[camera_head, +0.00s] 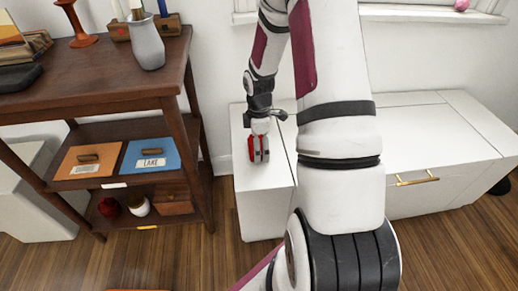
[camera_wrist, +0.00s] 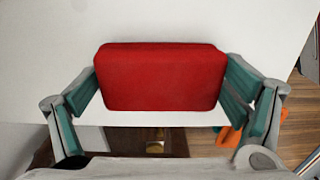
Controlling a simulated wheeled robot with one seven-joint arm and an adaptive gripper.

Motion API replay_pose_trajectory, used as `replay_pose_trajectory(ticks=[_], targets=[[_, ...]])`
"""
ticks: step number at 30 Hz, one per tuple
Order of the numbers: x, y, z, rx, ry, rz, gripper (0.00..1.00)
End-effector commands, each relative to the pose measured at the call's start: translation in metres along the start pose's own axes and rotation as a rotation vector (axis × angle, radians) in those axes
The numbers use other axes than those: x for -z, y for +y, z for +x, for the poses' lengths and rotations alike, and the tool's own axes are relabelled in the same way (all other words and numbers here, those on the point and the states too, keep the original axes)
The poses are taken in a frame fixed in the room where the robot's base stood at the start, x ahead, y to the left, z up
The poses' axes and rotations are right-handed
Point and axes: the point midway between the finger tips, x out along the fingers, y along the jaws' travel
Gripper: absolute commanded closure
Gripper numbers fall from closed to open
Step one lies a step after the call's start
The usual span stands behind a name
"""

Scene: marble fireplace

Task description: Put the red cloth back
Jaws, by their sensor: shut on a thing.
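The red cloth (camera_wrist: 160,78) looks like a thick, block-shaped folded piece. In the wrist view it sits between the two teal-padded fingers of my gripper (camera_wrist: 160,98), which press on its left and right ends. In the head view my gripper (camera_head: 259,152) points down over the left part of the low white cabinet (camera_head: 264,178), with red of the cloth (camera_head: 251,149) showing at the fingers. I cannot tell whether the cloth touches the cabinet top.
A dark wooden shelf unit (camera_head: 100,75) stands at the left, with a grey vase (camera_head: 147,42) on top, orange (camera_head: 88,158) and blue (camera_head: 151,155) boxes on its middle shelf, and a dark red ball (camera_head: 109,207) below. The cabinet's right top (camera_head: 430,125) is clear.

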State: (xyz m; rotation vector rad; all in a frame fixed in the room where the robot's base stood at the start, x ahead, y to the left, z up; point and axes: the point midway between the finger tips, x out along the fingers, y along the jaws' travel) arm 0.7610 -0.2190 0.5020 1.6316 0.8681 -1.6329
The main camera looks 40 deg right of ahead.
Motion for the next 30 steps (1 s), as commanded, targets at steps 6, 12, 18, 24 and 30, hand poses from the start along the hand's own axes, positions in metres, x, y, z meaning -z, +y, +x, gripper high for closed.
replay_pose_trajectory(ticks=[6, 12, 18, 24, 30], targets=[[0.000, 0.000, 0.002, -0.001, 0.000, 0.000, 0.39], [0.000, 0.000, 0.005, -0.001, 0.000, 0.000, 0.07], [0.000, 0.000, 0.005, -0.001, 0.000, 0.000, 0.00], [0.000, 0.000, 0.004, -0.001, 0.000, 0.000, 0.00], [0.000, 0.001, -0.016, -0.003, 0.000, 0.001, 0.00]])
